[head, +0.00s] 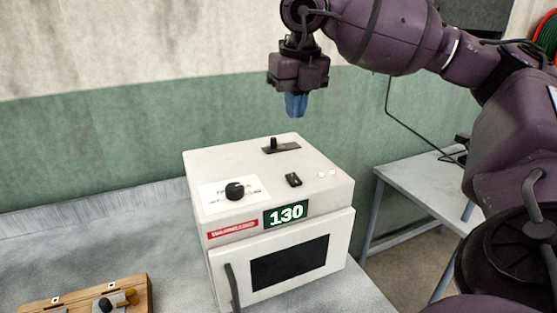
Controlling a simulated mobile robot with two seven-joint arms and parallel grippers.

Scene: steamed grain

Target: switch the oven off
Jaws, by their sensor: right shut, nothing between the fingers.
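The oven (265,192) is a white box on the grey bench in the head view. Its green display reads 130 (286,214). Its front door (318,262), with a dark window, looks shut. On its top are a black round knob (235,191) on a white label, a small black switch (293,180) and a black lever on a dark slotted plate (281,148) at the back. Two small pale spots (327,174) sit right of the switch. My right gripper (296,112), with blue fingers, is shut and empty, pointing down above the back of the oven, apart from it. My left gripper is out of view.
A wooden box (88,297) with small knobs lies on the bench at the lower left. The bench (150,240) is clear between it and the oven. A lighter table (425,190) stands behind at the right. A green and pale wall is behind the oven.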

